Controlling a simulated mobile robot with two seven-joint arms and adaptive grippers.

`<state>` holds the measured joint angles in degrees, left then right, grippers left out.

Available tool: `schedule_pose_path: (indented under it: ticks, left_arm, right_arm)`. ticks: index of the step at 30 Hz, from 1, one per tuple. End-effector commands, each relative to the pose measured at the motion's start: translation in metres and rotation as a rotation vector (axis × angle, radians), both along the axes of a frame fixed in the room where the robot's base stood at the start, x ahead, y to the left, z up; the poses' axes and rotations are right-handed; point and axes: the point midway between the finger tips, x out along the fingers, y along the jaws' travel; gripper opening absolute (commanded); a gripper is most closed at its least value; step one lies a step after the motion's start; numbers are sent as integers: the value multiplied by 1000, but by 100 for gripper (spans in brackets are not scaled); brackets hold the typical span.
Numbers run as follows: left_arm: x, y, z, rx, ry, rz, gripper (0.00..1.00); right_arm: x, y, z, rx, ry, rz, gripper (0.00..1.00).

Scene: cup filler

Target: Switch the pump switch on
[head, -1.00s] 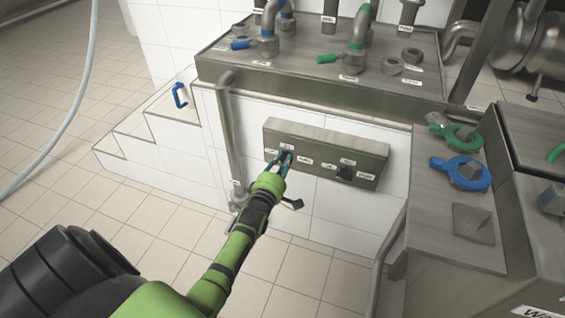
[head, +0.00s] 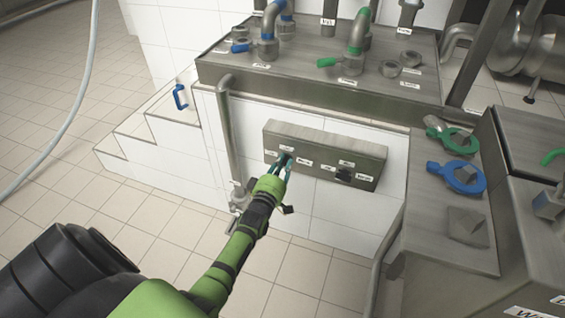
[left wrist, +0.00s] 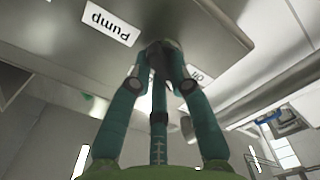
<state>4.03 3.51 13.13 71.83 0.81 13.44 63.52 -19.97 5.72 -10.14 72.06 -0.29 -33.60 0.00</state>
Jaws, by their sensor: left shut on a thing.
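The grey switch panel (head: 325,148) is mounted on the white tiled wall, with small labels around its two switches. In the left wrist view an upside-down "Pump" label (left wrist: 112,22) is beside the dark pump switch (left wrist: 158,52). My left gripper (head: 282,166) is at the panel's left switch, with its teal fingers closed around the knob; they also show in the left wrist view (left wrist: 156,78). The fingers mostly hide the knob, so its exact setting is not clear. My right gripper is not in view.
A second black switch (head: 344,174) sits on the panel's right side. A vertical steel pipe (head: 229,135) stands left of the panel. A steel counter (head: 440,235) with blue and green valve handles is at the right. The tiled floor at left is open.

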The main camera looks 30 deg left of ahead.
Motion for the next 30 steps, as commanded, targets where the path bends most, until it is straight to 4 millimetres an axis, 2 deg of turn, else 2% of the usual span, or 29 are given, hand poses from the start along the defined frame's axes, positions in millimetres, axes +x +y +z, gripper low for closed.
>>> schedule_pose_path:
  ticks: [21, 30]
  left_arm:
    - [0, -3, -2, 659, 160, 0, 0]
    - [0, -3, -4, 890, 216, -2, 0]
  right_arm:
    - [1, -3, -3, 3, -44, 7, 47]
    - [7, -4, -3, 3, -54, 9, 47]
